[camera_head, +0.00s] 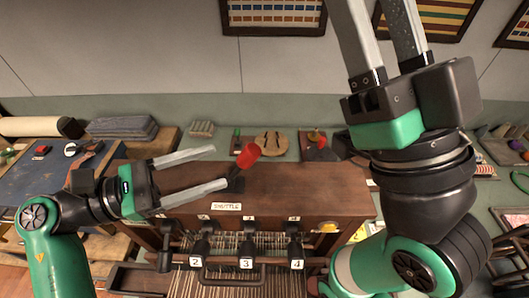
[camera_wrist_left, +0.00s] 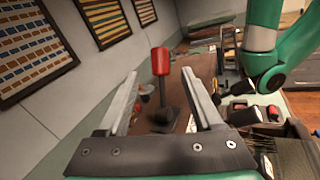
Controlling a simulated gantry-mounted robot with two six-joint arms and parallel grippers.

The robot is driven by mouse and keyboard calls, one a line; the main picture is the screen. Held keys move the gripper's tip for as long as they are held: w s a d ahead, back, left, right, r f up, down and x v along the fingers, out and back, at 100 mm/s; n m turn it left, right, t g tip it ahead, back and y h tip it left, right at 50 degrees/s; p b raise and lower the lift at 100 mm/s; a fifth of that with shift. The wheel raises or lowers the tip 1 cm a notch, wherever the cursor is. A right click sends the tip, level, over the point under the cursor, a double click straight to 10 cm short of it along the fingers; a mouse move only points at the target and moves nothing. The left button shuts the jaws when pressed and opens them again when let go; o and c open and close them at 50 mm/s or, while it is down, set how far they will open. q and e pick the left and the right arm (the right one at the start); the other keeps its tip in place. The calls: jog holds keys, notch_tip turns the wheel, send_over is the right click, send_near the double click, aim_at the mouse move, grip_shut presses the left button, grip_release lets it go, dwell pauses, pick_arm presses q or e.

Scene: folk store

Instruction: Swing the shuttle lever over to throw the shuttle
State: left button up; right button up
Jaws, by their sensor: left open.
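The shuttle lever has a red knob (camera_head: 247,155) on a dark stem and stands on the wooden loom top (camera_head: 300,185), behind the "SHUTTLE" label (camera_head: 227,206). In the head view it leans to the right. My left gripper (camera_head: 221,167) is open and empty, coming in from the left, with its fingertips just left of the lever. In the left wrist view the red knob (camera_wrist_left: 160,62) shows between the two open fingers (camera_wrist_left: 159,75), apart from both. My right gripper (camera_head: 365,8) is raised at the right, its fingers apart and pointing up out of frame.
Numbered black levers (camera_head: 246,250) line the loom's front, above striped threads. Small items, including a wooden plaque (camera_head: 271,143), lie on the bench behind. A blue-topped bench (camera_head: 40,165) stands at the left. My right arm covers the loom's right side.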

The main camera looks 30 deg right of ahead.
pick_arm(q)
jog(key=d, duration=0.7)
jog(key=d+p, duration=0.1)
jog(key=d, duration=0.2)
jog(key=shift+s+d, duration=0.4)
grip_shut()
dwell(0.7)
